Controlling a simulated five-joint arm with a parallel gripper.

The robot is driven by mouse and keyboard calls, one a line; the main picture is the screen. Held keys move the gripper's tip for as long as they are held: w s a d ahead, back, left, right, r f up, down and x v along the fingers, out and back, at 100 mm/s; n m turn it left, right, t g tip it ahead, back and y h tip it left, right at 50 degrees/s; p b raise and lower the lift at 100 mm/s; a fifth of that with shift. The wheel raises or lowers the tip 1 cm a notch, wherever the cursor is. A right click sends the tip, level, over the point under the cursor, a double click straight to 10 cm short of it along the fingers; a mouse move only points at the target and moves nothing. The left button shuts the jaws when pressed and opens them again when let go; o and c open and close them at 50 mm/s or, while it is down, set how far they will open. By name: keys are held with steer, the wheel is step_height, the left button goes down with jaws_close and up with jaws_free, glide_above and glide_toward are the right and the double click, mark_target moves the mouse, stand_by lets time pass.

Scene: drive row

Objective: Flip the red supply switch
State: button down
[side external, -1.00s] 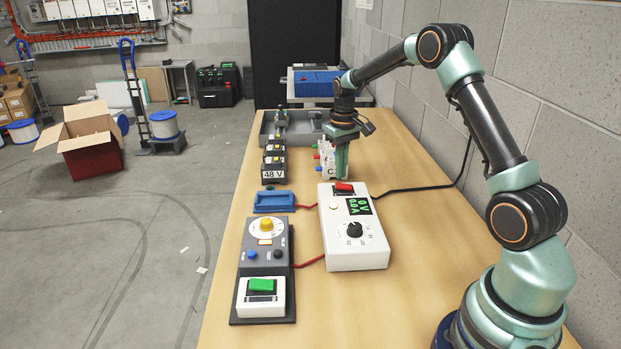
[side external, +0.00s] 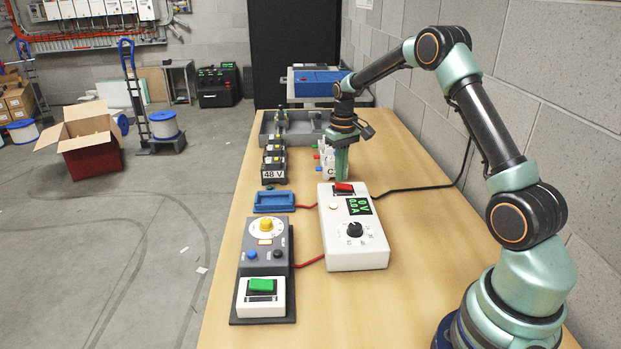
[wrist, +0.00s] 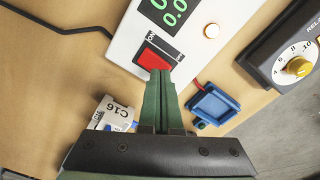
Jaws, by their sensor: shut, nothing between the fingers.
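The red supply switch (side external: 344,187) is a rocker at the far end of the white power supply (side external: 352,245). In the wrist view the red switch (wrist: 157,58) lies just beyond my fingertips, and its lower part is partly covered by them. My gripper (side external: 341,174) points down at the far edge of the supply, close to the switch. In the wrist view my gripper's (wrist: 160,76) green fingers are together with nothing between them. I cannot tell whether the fingertips touch the switch. The supply's display (side external: 359,206) reads 0 V and 0.0 A.
A grey relay panel with a green rocker (side external: 262,285) lies left of the supply. A blue tray (side external: 274,201), a row of 48 V blocks (side external: 274,170) and a white C16 breaker (wrist: 112,112) are near my gripper.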

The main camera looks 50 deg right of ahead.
mark_target(340, 185)
steer(key=shift+f, duration=0.85)
stand_by(0.4)
steer(key=shift+r, duration=3.55)
steer(key=shift+a+r, duration=0.15)
steer(key=s+a+r+n+t, duration=0.1)
steer(key=s+a+r+t, duration=0.1)
steer(key=s+a+r, duration=0.5)
steer(key=s+a+r+n+t, duration=0.15)
steer(key=s+a+r, duration=0.3)
steer(key=a, duration=0.45)
steer(key=s+a+f+t, duration=0.1)
steer(key=s+a+t, duration=0.1)
steer(key=s+a, duration=0.2)
steer(key=shift+s, duration=1.2)
